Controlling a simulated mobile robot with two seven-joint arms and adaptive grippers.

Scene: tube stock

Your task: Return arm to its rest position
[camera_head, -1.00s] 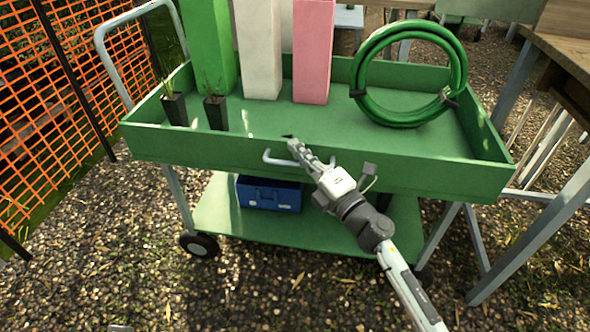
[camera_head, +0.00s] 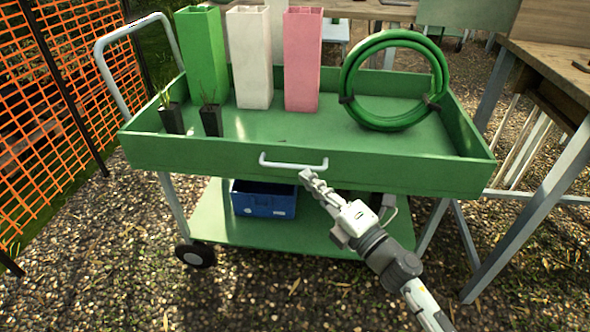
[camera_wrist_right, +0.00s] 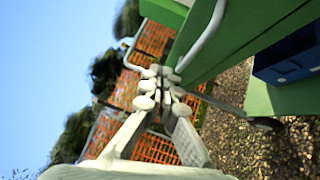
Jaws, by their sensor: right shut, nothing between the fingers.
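My right arm comes in from the lower right in the head view. Its gripper (camera_head: 308,177) is shut and empty, in front of the green cart's front wall (camera_head: 400,180), just below the right end of the cart's light handle (camera_head: 293,163). In the right wrist view the closed fingers (camera_wrist_right: 165,85) point away from the camera, with the cart's green wall (camera_wrist_right: 240,40) and handle (camera_wrist_right: 203,35) close by on the right. I cannot tell whether the fingertips touch the handle. My left gripper is not in view.
The cart's tray holds green (camera_head: 202,55), white (camera_head: 250,60) and pink (camera_head: 302,60) tubes, a coiled green hose (camera_head: 388,122) and two small potted plants (camera_head: 211,120). A blue crate (camera_head: 264,200) sits on the lower shelf. A wooden table (camera_head: 560,70) stands right; orange fencing (camera_head: 40,130) stands left.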

